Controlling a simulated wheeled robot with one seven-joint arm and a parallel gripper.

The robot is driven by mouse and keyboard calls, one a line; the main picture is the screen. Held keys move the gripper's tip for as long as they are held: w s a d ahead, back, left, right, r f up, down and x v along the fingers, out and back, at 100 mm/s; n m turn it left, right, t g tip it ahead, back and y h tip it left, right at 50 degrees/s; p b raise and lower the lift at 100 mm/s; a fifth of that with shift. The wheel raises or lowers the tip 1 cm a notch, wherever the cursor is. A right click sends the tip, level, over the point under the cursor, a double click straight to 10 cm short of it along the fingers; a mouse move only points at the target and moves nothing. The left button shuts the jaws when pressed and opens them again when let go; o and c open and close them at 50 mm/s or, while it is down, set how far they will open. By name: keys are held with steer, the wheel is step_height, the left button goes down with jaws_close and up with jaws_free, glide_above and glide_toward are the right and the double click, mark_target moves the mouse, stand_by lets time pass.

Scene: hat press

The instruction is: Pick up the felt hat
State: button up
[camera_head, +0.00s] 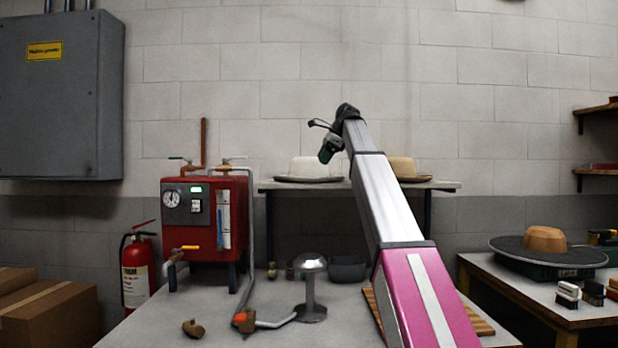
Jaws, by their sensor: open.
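A white hat (308,168) with a wide brim sits on the wall shelf at the back. A tan hat (402,167) sits on the same shelf to the right, partly hidden behind my arm. I cannot tell by material which is the felt hat. My gripper (328,149) is small and dark at the far end of my raised arm. In the picture it overlaps the right edge of the white hat's crown. It is open and holds nothing that I can see. How far it is from the hat in depth I cannot tell.
A red boiler (205,225) with pipes stands left on the grey bench (150,320). A metal mushroom-shaped stand (312,290) and a dark bowl (347,268) are mid-bench. A side table at right bears a black disc (510,248) with a brown block (545,239). The wall above the shelf (445,185) is clear.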

mark_target(309, 169)
steer(key=x, duration=0.8)
steer(key=shift+w+a+f, duration=0.15)
steer(key=shift+w+a, duration=0.1)
jaws_close()
